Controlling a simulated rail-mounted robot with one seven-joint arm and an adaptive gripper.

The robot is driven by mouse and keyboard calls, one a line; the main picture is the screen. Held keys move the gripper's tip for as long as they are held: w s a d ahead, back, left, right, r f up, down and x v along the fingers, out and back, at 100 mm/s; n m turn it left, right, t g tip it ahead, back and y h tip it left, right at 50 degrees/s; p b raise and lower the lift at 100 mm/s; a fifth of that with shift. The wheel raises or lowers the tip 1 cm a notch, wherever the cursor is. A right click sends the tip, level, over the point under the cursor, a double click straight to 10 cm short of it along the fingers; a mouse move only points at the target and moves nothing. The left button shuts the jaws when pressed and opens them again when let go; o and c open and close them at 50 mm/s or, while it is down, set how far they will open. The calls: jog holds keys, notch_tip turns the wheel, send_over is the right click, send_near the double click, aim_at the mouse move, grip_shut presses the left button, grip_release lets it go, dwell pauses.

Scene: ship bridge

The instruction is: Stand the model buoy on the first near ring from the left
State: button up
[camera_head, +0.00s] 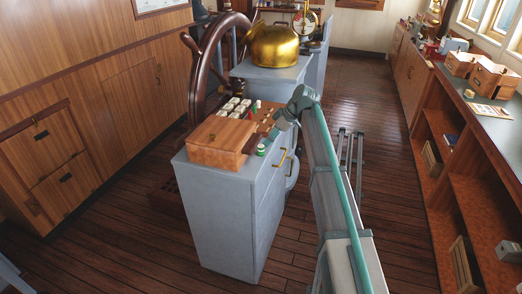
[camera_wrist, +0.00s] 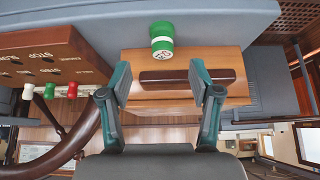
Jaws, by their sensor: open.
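A small green piece with a white band, which looks like the model buoy (camera_head: 261,149), stands on the grey cabinet top beside the wooden box's right end. It also shows in the wrist view (camera_wrist: 161,40), at upper middle, beyond my fingertips. My gripper (camera_wrist: 158,88) is open and empty, with its two fingers apart and the buoy beyond the gap between them. In the head view my gripper (camera_head: 272,133) is small and partly hidden by my arm, just above the cabinet's right side. I cannot make out any rings in either view.
A wooden panel (camera_wrist: 50,52) with white, green and red knobs is close by.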

aim_at(262, 146)
jog(key=shift+p+x, duration=1)
jog(key=shift+x, duration=2.4)
jog(key=shift+s+a, duration=0.1)
jog(key=shift+a, duration=0.05)
jog(key=shift+c, duration=0.3)
jog(key=c, duration=0.9)
jog(key=shift+b, duration=0.55)
jog(key=shift+c, duration=0.2)
